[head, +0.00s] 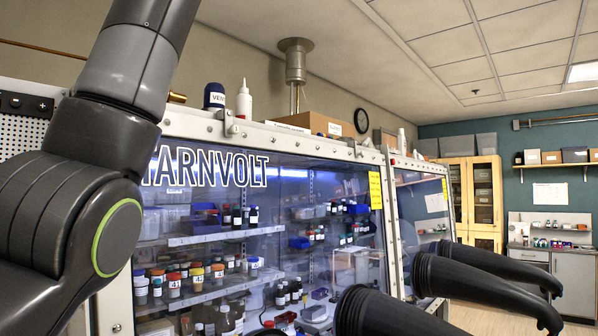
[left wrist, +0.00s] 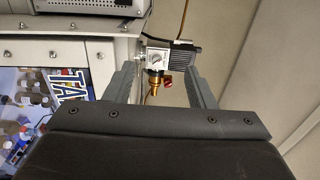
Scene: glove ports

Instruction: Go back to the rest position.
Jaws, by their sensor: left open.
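My left gripper (left wrist: 163,85) shows in the left wrist view with its two fingers spread apart and nothing between them. Beyond the fingers is a grey and black fitting with a brass part (left wrist: 154,80) on the cabinet's side; I cannot tell the distance to it. In the head view my left arm rises large along the left side, and its gripper is out of the picture. My right gripper is in neither view.
The glove box (head: 262,215) with a clear front stands close ahead, shelves of jars inside. Several black gloves (head: 455,278) stick out from it at the lower right. A white bottle (head: 244,101) and a cardboard box (head: 312,123) stand on top. Wooden cabinets (head: 472,198) are far back.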

